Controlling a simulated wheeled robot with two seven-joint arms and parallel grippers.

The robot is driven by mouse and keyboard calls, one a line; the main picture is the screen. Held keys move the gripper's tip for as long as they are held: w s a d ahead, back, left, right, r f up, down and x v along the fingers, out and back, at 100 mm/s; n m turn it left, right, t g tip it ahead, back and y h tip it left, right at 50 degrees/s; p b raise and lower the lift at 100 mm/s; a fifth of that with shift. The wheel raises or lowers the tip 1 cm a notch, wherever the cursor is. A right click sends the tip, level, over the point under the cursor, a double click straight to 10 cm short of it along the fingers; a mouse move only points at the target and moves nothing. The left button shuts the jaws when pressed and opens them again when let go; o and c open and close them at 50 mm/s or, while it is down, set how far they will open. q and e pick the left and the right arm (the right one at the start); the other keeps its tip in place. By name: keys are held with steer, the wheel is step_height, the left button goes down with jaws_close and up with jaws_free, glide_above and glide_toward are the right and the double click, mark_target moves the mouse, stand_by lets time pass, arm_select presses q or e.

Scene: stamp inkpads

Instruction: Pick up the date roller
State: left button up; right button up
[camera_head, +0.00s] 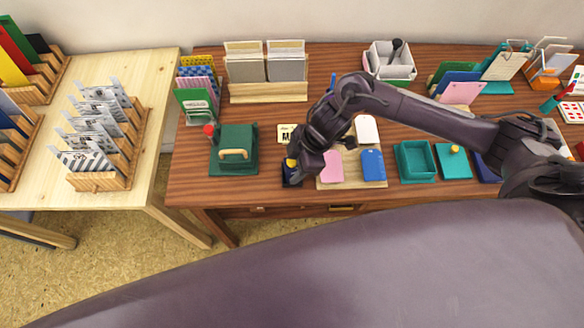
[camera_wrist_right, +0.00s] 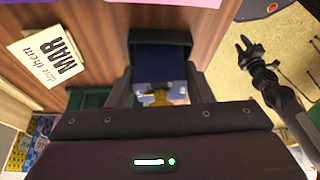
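A small dark blue piece with a yellow part (camera_head: 291,172), which looks like the date roller, is near the table's front edge in the head view. My right gripper (camera_head: 300,160) is down at it and partly hides it. In the right wrist view, the dark blue body (camera_wrist_right: 160,62) and yellow part (camera_wrist_right: 160,96) sit between my two spread fingers (camera_wrist_right: 160,88). Whether the fingers press on it I cannot tell. My left gripper (camera_wrist_right: 248,46) shows small in the right wrist view, fingers apart and empty, away from the table.
A card marked MAR (camera_wrist_right: 48,60) lies beside the roller. A green box with a handle (camera_head: 233,150) stands to the left. A board with pink and blue pads (camera_head: 352,183) is close on the right. A teal tray (camera_head: 415,160) lies further right.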

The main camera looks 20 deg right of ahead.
steer(key=c, duration=0.6)
steer(key=shift+r, duration=0.1)
steer(key=shift+c, duration=0.2)
step_height(320, 180, up, 11)
steer(key=shift+w+r, duration=0.1)
steer(key=shift+r, duration=0.05)
step_height(320, 180, up, 9)
steer(key=p, duration=0.2)
steer(key=shift+f, duration=0.2)
